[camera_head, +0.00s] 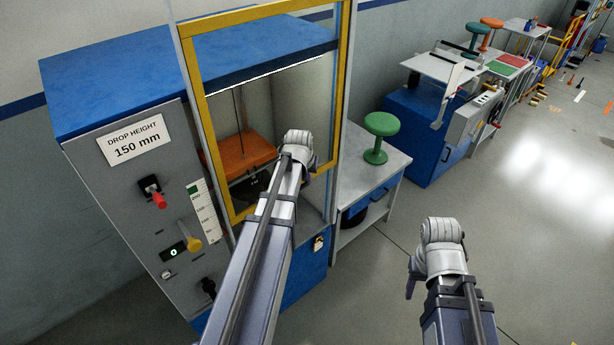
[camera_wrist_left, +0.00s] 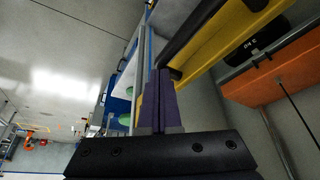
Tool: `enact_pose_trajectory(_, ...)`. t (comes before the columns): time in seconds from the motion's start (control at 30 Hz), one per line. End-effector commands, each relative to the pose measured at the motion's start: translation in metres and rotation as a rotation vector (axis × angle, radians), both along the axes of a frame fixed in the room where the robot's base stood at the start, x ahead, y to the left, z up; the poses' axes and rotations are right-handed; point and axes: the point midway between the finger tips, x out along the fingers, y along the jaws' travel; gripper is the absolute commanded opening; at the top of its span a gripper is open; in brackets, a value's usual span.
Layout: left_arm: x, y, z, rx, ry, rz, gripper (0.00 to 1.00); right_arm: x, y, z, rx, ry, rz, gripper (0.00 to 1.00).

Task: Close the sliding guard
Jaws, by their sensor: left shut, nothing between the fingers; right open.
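The sliding guard is a clear panel in a yellow frame (camera_head: 342,75), on the front of a blue and grey machine (camera_head: 130,85). Its lower corner (camera_head: 237,216) shows left of my left arm, and grey rails continue below it. My left gripper (camera_head: 312,170) is at the guard's lower right part, its fingers mostly hidden by my wrist. In the left wrist view, its purple fingers (camera_wrist_left: 161,74) are shut and empty, close to a black handle (camera_wrist_left: 190,32) on the yellow frame (camera_wrist_left: 225,42); contact is unclear. My right gripper (camera_head: 412,277) is open, over the floor.
Behind the guard is an orange block (camera_head: 245,152). The machine's front has a red knob (camera_head: 158,200) and a yellow knob (camera_head: 193,243).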

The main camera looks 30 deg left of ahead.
Motion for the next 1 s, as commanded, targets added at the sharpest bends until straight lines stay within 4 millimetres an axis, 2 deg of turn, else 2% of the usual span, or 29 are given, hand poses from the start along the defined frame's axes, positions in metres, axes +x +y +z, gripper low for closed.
enact_pose_trajectory(0.03,0.0,0.0,-0.025,0.0,0.001,0.0,0.0,0.0,0.0,-0.025,0.0,0.0,0.0,0.5)
enact_pose_trajectory(1.0,0.0,0.0,-0.283,0.0,0.001,0.0,0.0,0.0,0.0,-0.283,0.0,0.0,-0.002,0.5)
